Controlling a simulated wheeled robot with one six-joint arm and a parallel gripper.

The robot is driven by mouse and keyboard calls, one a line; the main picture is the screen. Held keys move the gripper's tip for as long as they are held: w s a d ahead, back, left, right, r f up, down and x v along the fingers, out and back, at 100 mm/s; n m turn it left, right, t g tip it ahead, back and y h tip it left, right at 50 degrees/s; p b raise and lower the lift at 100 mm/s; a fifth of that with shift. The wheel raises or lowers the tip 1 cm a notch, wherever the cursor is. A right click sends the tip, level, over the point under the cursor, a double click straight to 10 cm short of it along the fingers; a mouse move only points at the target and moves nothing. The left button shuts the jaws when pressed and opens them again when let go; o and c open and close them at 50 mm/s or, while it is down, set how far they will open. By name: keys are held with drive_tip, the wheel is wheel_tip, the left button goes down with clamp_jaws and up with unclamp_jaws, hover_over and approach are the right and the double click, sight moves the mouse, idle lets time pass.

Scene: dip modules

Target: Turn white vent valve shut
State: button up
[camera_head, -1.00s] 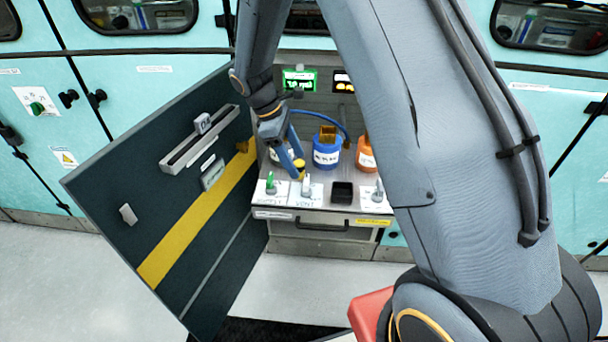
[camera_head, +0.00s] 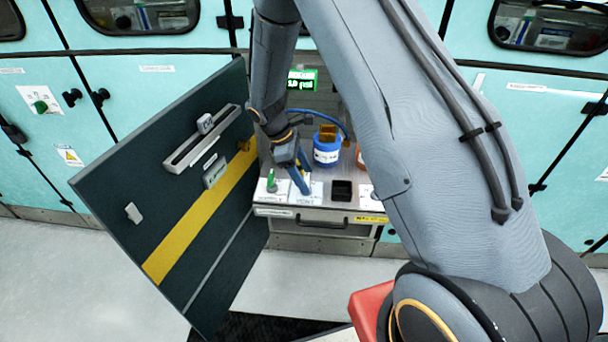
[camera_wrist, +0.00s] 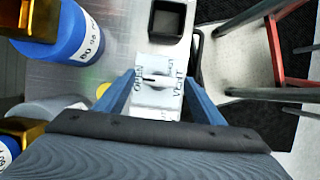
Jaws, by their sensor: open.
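The white vent valve (camera_wrist: 155,78) stands on a white plate marked OPEN and VENT in the wrist view. Its handle shows from above as a narrow bar lying across the picture; its exact setting is hard to read. My gripper (camera_wrist: 160,82) is open, with one blue finger on each side of the valve. I cannot tell whether either finger touches it. In the head view my gripper (camera_head: 302,184) is down at the vent plate (camera_head: 315,191) and hides most of the valve.
A green valve (camera_head: 271,181) stands close to the left of my gripper. A black square cup (camera_head: 341,190) is to the right. A blue bottle (camera_head: 326,151) stands behind. The open dark door (camera_head: 165,205) fills the left side. A drawer handle is below the shelf.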

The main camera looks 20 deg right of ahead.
drive_tip(key=shift+c, duration=0.3)
drive_tip(key=c, duration=1)
drive_tip(key=shift+m, duration=0.3)
drive_tip(key=m, duration=0.1)
drive_tip(key=m+g+b, duration=0.1)
drive_tip(key=m, duration=0.1)
drive_tip(key=shift+w+d+m+y, duration=0.1)
drive_tip(key=shift+w+m+y, duration=0.1)
drive_tip(key=shift+m+y, duration=0.15)
drive_tip(key=m, duration=0.2)
drive_tip(key=m+g+y+b, duration=0.1)
drive_tip(key=m, duration=0.1)
drive_tip(key=shift+w+d+m+y, duration=0.1)
drive_tip(key=shift+m+y, duration=0.15)
drive_tip(key=m+y, duration=0.1)
drive_tip(key=m, duration=0.1)
drive_tip(key=m+b, duration=0.1)
drive_tip(key=m, duration=0.1)
drive_tip(key=shift+d+g+y, duration=0.15)
drive_tip(key=shift+g+y, duration=0.25)
drive_tip(key=shift+d+m+y, duration=0.15)
drive_tip(key=shift+m+y, duration=0.65)
drive_tip(key=shift+m, duration=1.7)
